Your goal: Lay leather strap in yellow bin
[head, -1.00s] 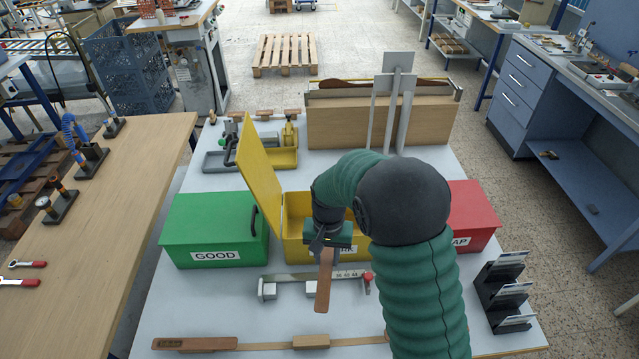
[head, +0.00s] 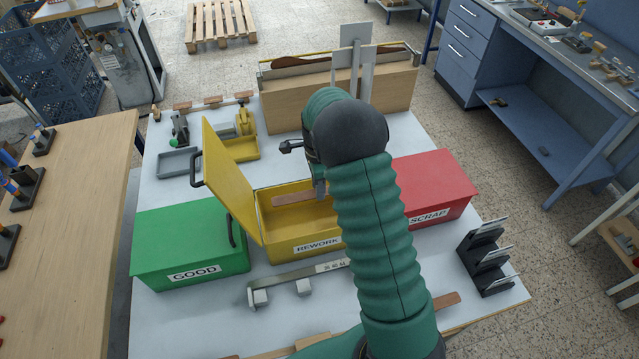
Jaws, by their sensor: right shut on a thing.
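The yellow bin (head: 290,247), labelled REWORK, stands between the green and red bins with its lid (head: 228,180) up at its left. A brown leather strap (head: 296,198) lies nearly level within the bin's opening. My right gripper (head: 320,188) is over the bin, shut on the strap's right end. My arm hides the bin's right part and most of the gripper. Whether the strap touches the bin floor I cannot tell. My left gripper is out of view.
The green GOOD bin (head: 185,240) is at the left, the red SCRAP bin (head: 432,185) at the right, both closed. A metal gauge bar (head: 300,273) lies in front. A black card rack (head: 482,252) stands at the right. A wooden box (head: 290,105) is behind.

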